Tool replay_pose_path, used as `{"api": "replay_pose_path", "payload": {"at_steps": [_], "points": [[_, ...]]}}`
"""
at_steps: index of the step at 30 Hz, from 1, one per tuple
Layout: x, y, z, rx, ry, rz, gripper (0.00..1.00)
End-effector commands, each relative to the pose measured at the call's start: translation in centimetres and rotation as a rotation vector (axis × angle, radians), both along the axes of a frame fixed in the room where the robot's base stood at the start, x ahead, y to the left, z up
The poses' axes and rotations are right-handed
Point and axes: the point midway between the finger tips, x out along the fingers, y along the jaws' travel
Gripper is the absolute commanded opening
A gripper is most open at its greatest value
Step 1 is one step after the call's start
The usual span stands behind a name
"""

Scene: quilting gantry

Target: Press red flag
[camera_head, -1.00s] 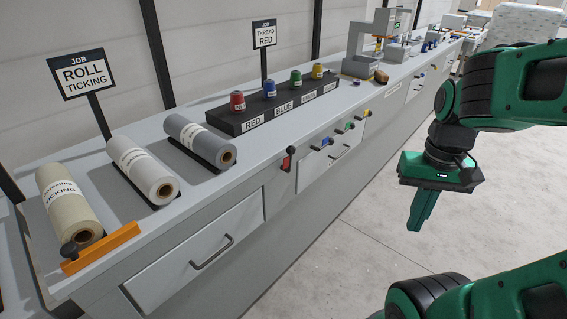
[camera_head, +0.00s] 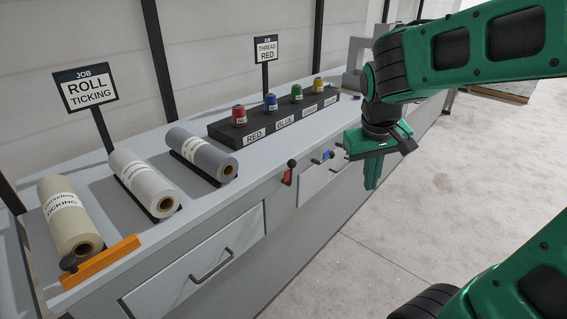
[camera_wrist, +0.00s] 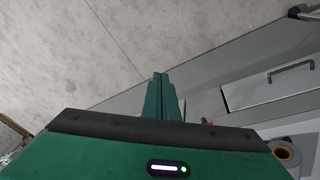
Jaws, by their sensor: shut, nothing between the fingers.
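The red flag (camera_head: 288,176) is a small red piece below a black ball knob on the counter's front face, left of the labelled drawer. In the wrist view, a small red part (camera_wrist: 208,122) shows just right of the fingers, mostly hidden behind my gripper's body. My gripper (camera_head: 371,187) points down with its fingers together and empty. It hangs in front of the counter, to the right of the red flag and apart from it. The fingers also show in the wrist view (camera_wrist: 160,76).
The grey counter (camera_head: 185,235) carries fabric rolls (camera_head: 70,222), an orange bar (camera_head: 100,262) and a black rack of coloured spools (camera_head: 270,122). A drawer handle (camera_head: 212,266) juts out below. Open floor (camera_head: 450,190) lies to the right.

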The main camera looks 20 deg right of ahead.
Motion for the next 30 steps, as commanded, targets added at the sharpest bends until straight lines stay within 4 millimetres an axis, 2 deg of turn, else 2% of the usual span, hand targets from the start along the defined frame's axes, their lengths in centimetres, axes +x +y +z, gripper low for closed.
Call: {"api": "replay_pose_path", "payload": {"at_steps": [1,6,9,13,18,21,30], "points": [[2.0,1.3,0.3,-0.024,-0.014,0.051,0.00],[7.8,5.9,1.3,-0.098,-0.076,0.201,0.00],[10.7,9.3,1.9,-0.136,-0.116,0.289,0.00],[13.6,13.6,2.5,-0.177,-0.163,0.386,0.00],[15.7,17.7,3.0,-0.210,-0.206,0.468,0.00],[16.3,19.0,3.1,-0.219,-0.219,0.493,0.00],[16.5,19.4,3.2,-0.224,-0.225,0.502,0.00]]}}
